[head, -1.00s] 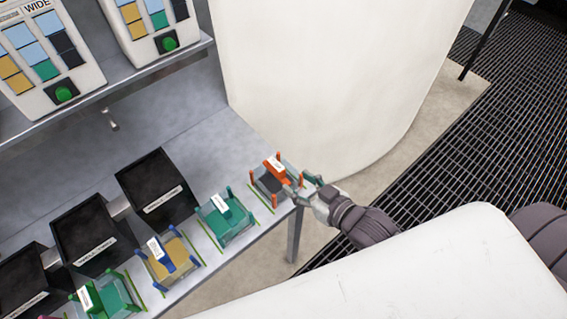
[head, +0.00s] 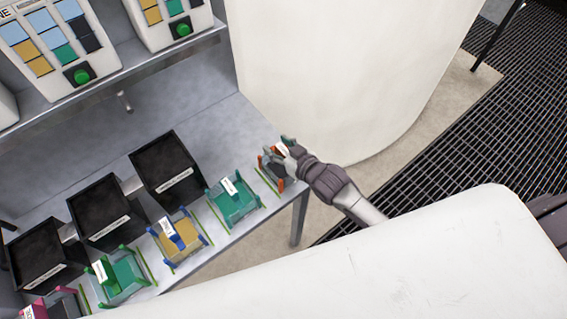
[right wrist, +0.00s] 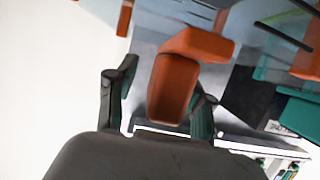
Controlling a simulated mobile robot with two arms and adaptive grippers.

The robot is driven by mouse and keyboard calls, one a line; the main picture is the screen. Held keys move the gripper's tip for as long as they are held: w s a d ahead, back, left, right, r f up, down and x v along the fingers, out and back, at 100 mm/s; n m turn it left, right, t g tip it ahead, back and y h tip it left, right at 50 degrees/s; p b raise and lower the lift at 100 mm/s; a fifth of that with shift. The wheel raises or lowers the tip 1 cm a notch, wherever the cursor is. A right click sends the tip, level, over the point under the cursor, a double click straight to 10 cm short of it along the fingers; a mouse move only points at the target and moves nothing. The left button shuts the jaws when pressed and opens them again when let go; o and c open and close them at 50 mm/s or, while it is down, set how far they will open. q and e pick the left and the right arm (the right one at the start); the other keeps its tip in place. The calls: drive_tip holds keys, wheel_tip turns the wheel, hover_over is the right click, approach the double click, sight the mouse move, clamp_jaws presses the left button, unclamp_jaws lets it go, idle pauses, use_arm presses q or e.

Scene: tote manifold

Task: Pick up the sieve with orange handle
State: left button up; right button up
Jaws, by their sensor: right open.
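The sieve with the orange handle (head: 267,169) sits at the right end of the row on the metal bench, largely hidden behind my right gripper (head: 285,160). In the right wrist view, its orange handle (right wrist: 172,88) stands between the two fingers of my right gripper (right wrist: 162,92). The fingers are open, one on each side of the handle, and a gap shows on the left side. I cannot tell whether the right finger touches it. My left gripper is not in view.
A teal sieve (head: 234,203), one with blue posts and a yellow body (head: 180,240), and a green one (head: 118,275) stand along the bench. Black bins (head: 165,175) stand behind them. A shelf with button panels is above. A white curved body (head: 340,70) borders the bench.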

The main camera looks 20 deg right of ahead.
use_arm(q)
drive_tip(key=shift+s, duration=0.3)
use_arm(e)
drive_tip(key=shift+c, duration=0.2)
clamp_jaws()
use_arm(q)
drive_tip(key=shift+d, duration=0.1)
use_arm(e)
drive_tip(key=shift+r, duration=0.1)
wheel_tip(320, 180, up, 4)
drive_tip(key=shift+r+b, duration=0.1)
drive_tip(key=shift+b, duration=0.35)
use_arm(q)
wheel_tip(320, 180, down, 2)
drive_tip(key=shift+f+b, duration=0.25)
drive_tip(key=shift+b, duration=0.55)
use_arm(e)
drive_tip(key=s+d+r, duration=0.6)
drive_tip(key=s+d, duration=0.1)
drive_tip(key=d, duration=0.1)
drive_tip(key=shift+s+d+r, duration=0.3)
drive_tip(key=shift+s, duration=0.1)
